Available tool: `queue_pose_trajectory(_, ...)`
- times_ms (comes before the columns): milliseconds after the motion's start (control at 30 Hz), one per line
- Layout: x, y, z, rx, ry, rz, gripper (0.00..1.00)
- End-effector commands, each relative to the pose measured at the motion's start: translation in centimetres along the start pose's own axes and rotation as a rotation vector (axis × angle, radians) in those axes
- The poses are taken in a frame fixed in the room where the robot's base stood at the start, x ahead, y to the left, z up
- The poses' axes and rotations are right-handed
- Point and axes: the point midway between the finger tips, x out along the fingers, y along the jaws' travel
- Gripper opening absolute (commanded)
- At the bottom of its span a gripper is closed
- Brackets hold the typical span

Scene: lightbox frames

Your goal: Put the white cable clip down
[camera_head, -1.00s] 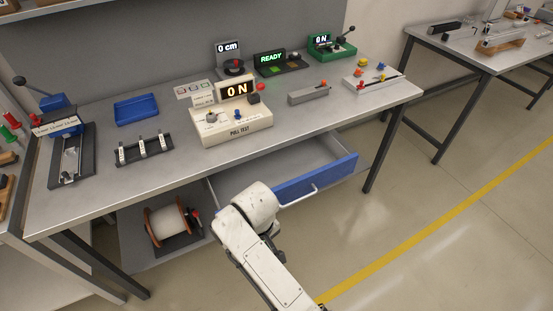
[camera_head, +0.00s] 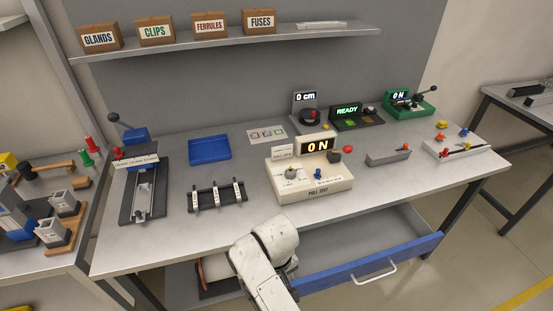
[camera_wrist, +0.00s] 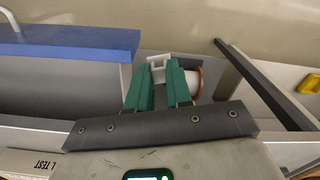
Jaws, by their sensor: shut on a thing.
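The white cable clip (camera_wrist: 158,70) is between the green fingertips of my gripper (camera_wrist: 160,84) in the wrist view. My gripper is shut on it and holds it over the area by the open drawer, with the spool behind. In the head view my white arm shows in front of the bench, but the fingers and the clip are hidden. A box labelled CLIPS (camera_head: 155,31) stands on the shelf.
The bench (camera_head: 120,247) carries a blue tray (camera_head: 210,149), a black rack (camera_head: 217,196), a pull tester (camera_head: 310,181) and a lever press (camera_head: 144,190). The blue-fronted drawer (camera_head: 335,277) is open below; it also shows in the wrist view (camera_wrist: 80,45).

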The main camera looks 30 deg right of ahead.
Motion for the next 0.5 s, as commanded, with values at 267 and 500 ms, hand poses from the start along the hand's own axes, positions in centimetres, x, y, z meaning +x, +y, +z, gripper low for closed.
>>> queue_pose_trajectory(267, -0.8, 0.1, -1.5, 0.006, 0.000, 0.000, 0.00)
queue_pose_trajectory(500, -2.0, 0.3, -2.8, 0.011, 0.000, 0.001, 0.00)
